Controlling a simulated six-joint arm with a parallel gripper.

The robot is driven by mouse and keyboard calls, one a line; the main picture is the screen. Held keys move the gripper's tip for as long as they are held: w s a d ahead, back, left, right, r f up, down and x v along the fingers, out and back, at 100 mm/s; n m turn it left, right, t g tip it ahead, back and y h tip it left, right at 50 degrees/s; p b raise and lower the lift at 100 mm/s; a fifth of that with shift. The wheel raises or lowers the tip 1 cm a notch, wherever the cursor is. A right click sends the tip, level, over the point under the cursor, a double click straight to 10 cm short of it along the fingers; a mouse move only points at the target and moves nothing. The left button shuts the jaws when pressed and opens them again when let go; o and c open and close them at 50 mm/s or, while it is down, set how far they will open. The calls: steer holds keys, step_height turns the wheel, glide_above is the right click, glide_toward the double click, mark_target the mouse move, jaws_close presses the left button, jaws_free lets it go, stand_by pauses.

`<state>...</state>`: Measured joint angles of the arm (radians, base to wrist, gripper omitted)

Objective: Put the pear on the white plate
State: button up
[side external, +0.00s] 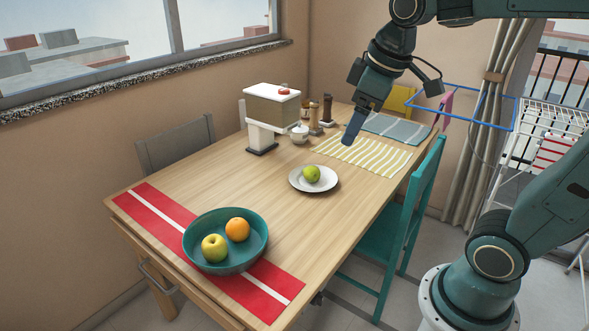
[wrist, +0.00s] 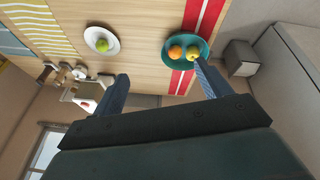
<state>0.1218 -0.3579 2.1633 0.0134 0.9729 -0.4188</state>
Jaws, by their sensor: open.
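The white plate (side external: 294,184) lies on the table with a round green fruit (side external: 312,174) on it. A teal bowl (side external: 255,262) holds a yellow-green fruit (side external: 214,247) and an orange (side external: 238,229). My gripper (side external: 353,128) hangs above the table, behind and right of the plate, clear of both fruit and plate. In the wrist view my gripper (wrist: 161,74) is open and empty; the plate (wrist: 88,33) and bowl (wrist: 167,45) show beyond its fingers.
The bowl sits on a red runner (side external: 155,212). Behind the plate lie a yellow striped mat (side external: 365,156) and a grey-blue mat (side external: 400,129). A dispenser (side external: 271,108), a small white pot (side external: 299,134) and shakers stand at the back. A teal chair (side external: 410,220) flanks the right edge.

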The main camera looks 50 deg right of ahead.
steer(key=s+a+f+m+t, duration=0.1)
steer(key=s+a+f+m, duration=0.2)
steer(key=s, duration=0.7)
steer(key=shift+a+f+y, duration=0.3)
steer(key=shift+f, duration=0.1)
stand_by(0.7)
